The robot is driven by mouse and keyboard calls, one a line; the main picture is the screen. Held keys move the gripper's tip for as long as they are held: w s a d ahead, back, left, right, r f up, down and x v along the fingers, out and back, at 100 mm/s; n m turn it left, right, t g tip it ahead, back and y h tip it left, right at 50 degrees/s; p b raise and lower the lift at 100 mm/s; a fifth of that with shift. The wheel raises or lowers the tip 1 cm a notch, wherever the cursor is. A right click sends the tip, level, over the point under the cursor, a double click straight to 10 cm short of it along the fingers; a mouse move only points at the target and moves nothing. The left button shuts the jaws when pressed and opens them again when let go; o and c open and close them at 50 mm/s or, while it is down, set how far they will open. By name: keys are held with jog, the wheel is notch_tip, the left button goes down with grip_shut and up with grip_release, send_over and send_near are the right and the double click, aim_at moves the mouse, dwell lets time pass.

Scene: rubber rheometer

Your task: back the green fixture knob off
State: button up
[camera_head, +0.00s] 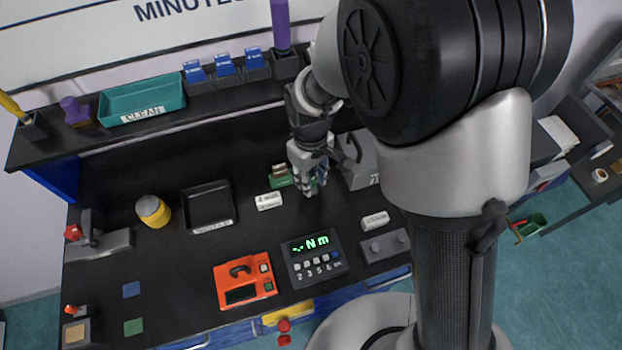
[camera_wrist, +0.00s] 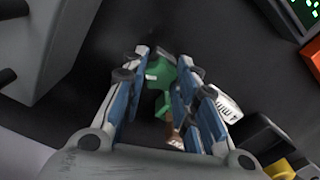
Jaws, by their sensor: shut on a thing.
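My gripper (camera_head: 313,185) is over the back middle of the black bench and points down. In the wrist view my gripper (camera_wrist: 166,95) has its blue-padded fingers on either side of a green knob (camera_wrist: 160,76) and is shut on it. The green fixture (camera_head: 278,181) shows just left of the fingers in the head view, with a small brownish part on top. The fingers hide much of the knob, and I cannot tell how far it is turned.
A white labelled block (camera_head: 269,201) lies close in front of the fixture. A grey machine (camera_head: 359,172) stands close right of my gripper. A black tray (camera_head: 208,206), an orange device (camera_head: 245,279) and a display box reading Nm (camera_head: 314,260) are on the bench. Some bench surface between them is clear.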

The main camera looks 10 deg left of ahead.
jog(key=n, duration=0.4)
jog(key=shift+n, duration=0.3)
jog(key=shift+n, duration=2.3)
jog(key=n, duration=0.4)
